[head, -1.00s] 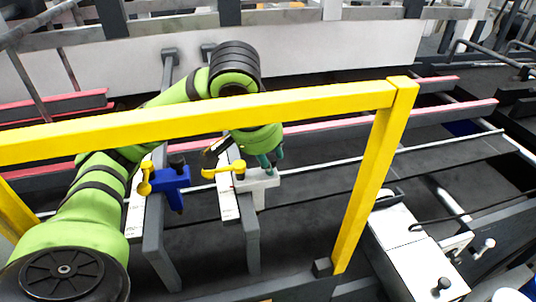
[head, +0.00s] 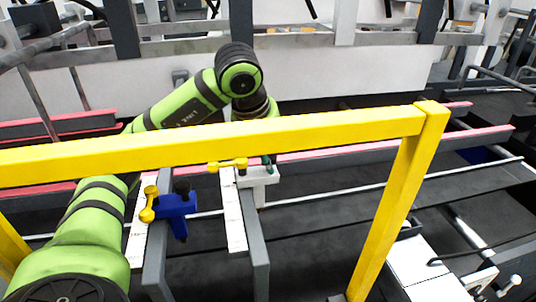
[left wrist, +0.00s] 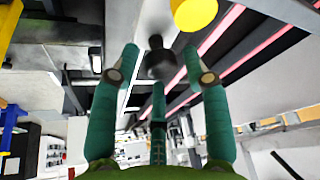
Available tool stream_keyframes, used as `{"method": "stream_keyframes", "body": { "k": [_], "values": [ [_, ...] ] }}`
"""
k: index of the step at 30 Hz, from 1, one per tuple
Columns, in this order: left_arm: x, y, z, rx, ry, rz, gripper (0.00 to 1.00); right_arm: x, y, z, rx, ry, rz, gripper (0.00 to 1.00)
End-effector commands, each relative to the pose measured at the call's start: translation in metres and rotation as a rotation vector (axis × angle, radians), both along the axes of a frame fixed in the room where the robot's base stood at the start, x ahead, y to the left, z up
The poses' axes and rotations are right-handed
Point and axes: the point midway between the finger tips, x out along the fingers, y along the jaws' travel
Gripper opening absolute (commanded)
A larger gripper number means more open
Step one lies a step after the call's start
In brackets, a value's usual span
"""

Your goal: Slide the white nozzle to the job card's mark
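The white nozzle (head: 258,180) sits beside the far part of a rail with a white scale strip (head: 235,220). Its yellow lever (head: 228,165) points left. My left gripper (head: 266,163) is at the nozzle's top, mostly hidden behind the yellow bar. In the left wrist view the teal fingers of the left gripper (left wrist: 160,62) are spread around a black knob (left wrist: 158,58), with gaps at the sides; contact is unclear. A yellow round end (left wrist: 193,12) is just beyond them. I cannot make out the job card or its mark. My right gripper is out of view.
A yellow frame (head: 300,140) crosses in front of my left arm. A blue nozzle (head: 178,208) with a yellow lever sits on the rail to the left. A white-topped box (head: 418,262) stands at the right. Red-edged rails (head: 330,150) run behind.

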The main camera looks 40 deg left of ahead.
Motion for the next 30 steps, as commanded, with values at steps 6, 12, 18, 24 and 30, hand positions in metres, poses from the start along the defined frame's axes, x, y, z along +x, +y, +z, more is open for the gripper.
{"method": "stream_keyframes", "body": {
  "k": [6,12,18,24,30],
  "values": [
    [-0.001,0.0,-0.001,0.002,0.004,0.001,0.54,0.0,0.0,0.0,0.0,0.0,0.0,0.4],
    [-0.003,0.0,0.005,0.003,0.003,0.001,0.54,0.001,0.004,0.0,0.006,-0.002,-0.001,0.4],
    [-0.015,-0.001,0.039,0.001,-0.004,0.0,0.54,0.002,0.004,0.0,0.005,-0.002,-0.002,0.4],
    [-0.028,-0.002,0.068,0.004,-0.003,0.002,0.54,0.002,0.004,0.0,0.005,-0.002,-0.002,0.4],
    [-0.038,-0.003,0.091,0.002,-0.002,0.003,0.54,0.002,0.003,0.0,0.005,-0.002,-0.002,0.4]
  ]
}}
